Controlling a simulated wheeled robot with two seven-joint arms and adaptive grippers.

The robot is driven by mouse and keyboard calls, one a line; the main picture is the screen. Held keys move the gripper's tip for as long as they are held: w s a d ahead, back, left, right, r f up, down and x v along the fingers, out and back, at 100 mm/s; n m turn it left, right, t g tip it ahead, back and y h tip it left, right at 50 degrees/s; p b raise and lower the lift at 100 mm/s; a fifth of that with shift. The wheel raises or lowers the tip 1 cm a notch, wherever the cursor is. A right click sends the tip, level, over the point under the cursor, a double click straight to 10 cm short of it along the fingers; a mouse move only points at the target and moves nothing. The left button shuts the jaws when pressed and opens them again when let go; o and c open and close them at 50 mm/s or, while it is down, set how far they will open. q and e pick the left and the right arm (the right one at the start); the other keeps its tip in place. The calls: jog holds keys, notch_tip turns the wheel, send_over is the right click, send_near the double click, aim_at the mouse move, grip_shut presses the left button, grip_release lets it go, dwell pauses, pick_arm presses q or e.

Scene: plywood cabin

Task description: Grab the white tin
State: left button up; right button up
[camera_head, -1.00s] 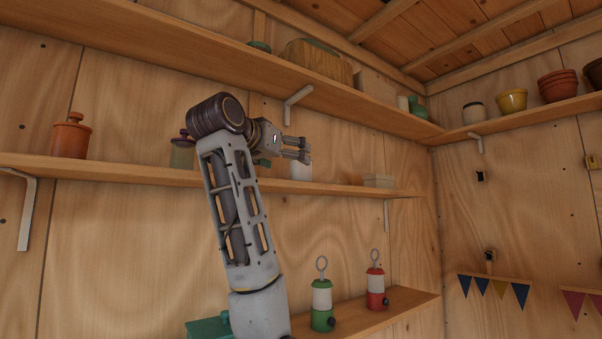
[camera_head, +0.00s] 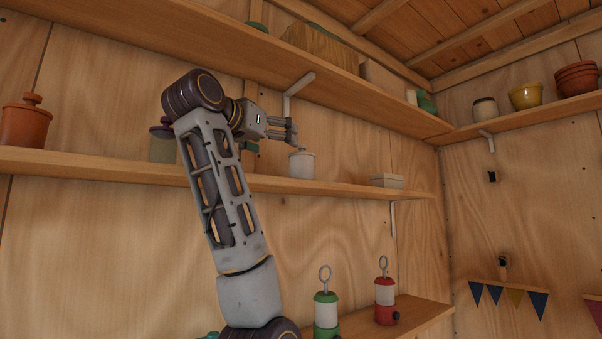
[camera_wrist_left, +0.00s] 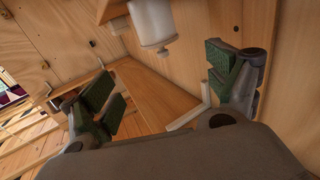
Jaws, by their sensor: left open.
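The white tin (camera_head: 302,165) is a small lidded canister with a knob, upright on the middle shelf (camera_head: 340,188). My left gripper (camera_head: 291,131) is open and empty, just above and slightly left of the tin in the head view, apart from it. My right gripper is not in view.
On the same shelf stand an orange canister (camera_head: 26,122), a purple-lidded jar (camera_head: 162,145) partly behind my arm, and a pale box (camera_head: 387,180). The upper shelf (camera_head: 330,85) and its bracket (camera_head: 294,92) are close above the gripper. Green (camera_head: 326,312) and red lanterns (camera_head: 384,295) stand below.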

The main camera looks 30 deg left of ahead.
aim_at(302, 163)
pick_arm(q)
jog(key=shift+w+a, duration=0.3)
jog(key=shift+w, duration=0.05)
jog(key=shift+s+d+r, duration=0.15)
jog(key=shift+d, duration=0.1)
jog(key=w+p, duration=0.1)
jog(key=w, duration=0.4)
jog(key=w+p, duration=0.1)
jog(key=w, duration=0.1)
jog(key=shift+w+a+p, duration=0.25)
jog(key=shift+a+p, duration=0.1)
jog(key=shift+a, duration=0.05)
jog(key=shift+w, duration=0.35)
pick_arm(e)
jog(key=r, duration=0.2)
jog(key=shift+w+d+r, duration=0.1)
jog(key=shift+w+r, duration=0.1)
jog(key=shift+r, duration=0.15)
pick_arm(q)
jog(key=shift+s, duration=0.1)
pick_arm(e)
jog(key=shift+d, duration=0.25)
